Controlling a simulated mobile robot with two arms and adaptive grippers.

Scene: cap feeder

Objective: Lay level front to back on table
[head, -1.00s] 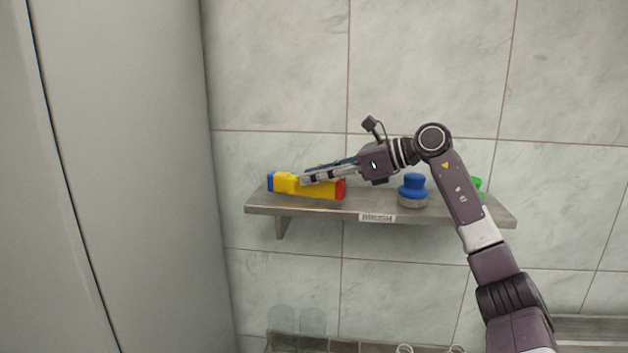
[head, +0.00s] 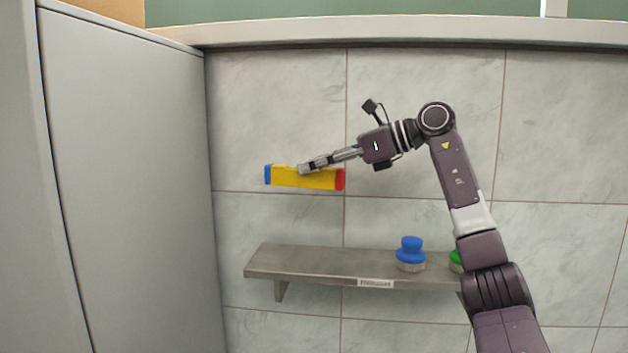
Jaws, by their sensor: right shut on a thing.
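The level (head: 315,181) is a yellow bar with a blue left end and a red right end. It is in the head view, held in the air above the shelf, lying nearly horizontal from left to right. My right gripper (head: 305,168) is shut on the level around its middle, coming from the right. The fingers hide a little of the level's upper edge. My left gripper is not in view. No table shows clearly in this view.
The grey wall shelf (head: 320,262) below holds a blue brush (head: 410,253) and a green brush (head: 455,258), partly hidden by my right arm. A tall grey cabinet (head: 130,190) stands at the left. The tiled wall is behind, with a ledge (head: 400,33) on top.

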